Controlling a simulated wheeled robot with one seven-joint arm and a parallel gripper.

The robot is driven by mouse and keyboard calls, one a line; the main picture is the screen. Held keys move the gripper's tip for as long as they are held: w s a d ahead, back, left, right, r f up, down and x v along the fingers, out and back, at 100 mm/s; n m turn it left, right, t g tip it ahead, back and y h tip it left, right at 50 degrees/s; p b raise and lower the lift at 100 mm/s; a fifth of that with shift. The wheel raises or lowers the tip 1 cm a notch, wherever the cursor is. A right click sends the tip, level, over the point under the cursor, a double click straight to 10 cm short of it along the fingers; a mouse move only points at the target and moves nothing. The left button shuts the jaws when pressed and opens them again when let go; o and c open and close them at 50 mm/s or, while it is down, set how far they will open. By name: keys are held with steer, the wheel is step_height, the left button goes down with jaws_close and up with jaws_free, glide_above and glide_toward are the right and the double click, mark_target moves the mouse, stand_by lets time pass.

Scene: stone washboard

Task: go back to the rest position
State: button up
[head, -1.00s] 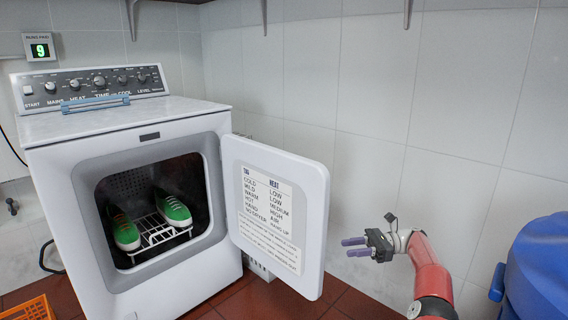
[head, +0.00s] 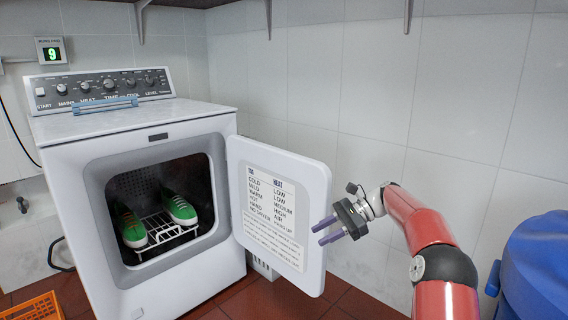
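My gripper (head: 327,230) is at the right of the dryer's open door (head: 278,212), in front of or close to its right edge. Its two purple fingers are apart with nothing between them. My red arm reaches in from the lower right. The white dryer (head: 180,271) stands at the left with its door swung out to the right. Inside the drum, green shoes (head: 180,209) rest on a white wire rack (head: 163,231).
A blue barrel-like container (head: 538,268) stands at the right edge. An orange crate (head: 34,308) is on the floor at the lower left. A display (head: 50,51) reading 9 hangs on the wall. The tiled wall behind my arm is bare.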

steer(key=s+a+r+n+t+h, duration=0.1)
steer(key=s+r+n+t+h, duration=0.2)
steer(key=s, duration=0.7)
steer(key=s+a+r+n+h, duration=0.25)
steer(key=s+r+h, duration=0.25)
steer(key=s, duration=0.5)
steer(key=s+d+f+n+t+h, duration=0.2)
steer(key=s+d+f+n, duration=0.1)
steer(key=s, duration=0.7)
steer(key=s+d+f+n+t+h, duration=0.2)
steer(key=s+d+f+n+t, duration=0.1)
steer(key=s, duration=0.6)
steer(key=shift+s+d+n+h, duration=0.35)
steer(key=shift+d+n, duration=0.4)
steer(key=shift+d, duration=0.15)
